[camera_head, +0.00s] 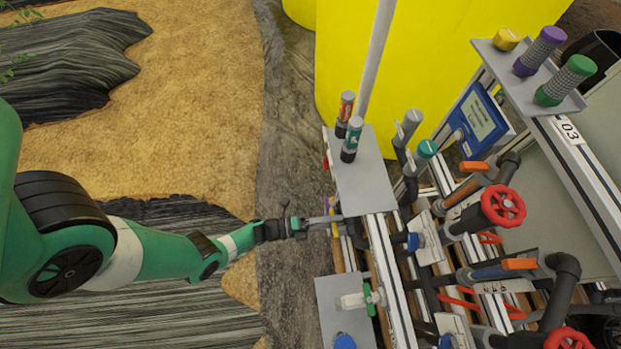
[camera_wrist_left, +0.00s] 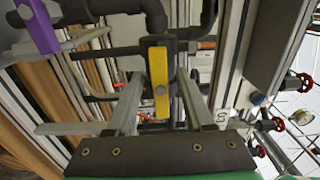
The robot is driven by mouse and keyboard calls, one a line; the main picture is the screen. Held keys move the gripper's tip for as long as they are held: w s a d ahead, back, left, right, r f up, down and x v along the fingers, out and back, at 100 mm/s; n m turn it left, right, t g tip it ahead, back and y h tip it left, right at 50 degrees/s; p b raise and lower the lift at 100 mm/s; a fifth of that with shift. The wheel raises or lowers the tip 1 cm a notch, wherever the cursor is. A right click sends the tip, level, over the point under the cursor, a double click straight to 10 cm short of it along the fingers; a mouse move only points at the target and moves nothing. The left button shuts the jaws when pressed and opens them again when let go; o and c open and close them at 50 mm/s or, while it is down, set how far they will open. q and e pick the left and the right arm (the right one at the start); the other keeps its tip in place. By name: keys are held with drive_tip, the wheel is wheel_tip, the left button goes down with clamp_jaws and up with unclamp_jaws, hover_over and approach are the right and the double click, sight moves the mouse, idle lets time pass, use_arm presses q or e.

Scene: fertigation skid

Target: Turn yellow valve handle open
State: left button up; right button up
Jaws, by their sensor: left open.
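The yellow valve handle (camera_wrist_left: 160,82) shows in the left wrist view as an upright bar on a dark valve body. In the head view only a small part of it (camera_head: 334,214) shows at the skid's left edge, partly hidden by my gripper. My left gripper (camera_head: 336,219) reaches in from the left, open. In the wrist view its two fingers stand on either side of the yellow handle, with a visible gap on both sides. Whether either finger touches it, I cannot tell. My right gripper is in neither view.
A purple handle (camera_wrist_left: 38,28) is at upper left in the wrist view. Red handwheels (camera_head: 503,206), orange handles (camera_head: 474,166) and dark pipes crowd the skid. A grey plate with two small bottles (camera_head: 352,140) sits above the gripper. Open ground lies to the left.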

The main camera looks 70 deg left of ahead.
use_arm(q)
drive_tip(key=p+v, duration=0.1)
drive_tip(key=v, duration=1)
drive_tip(key=shift+s, duration=0.3)
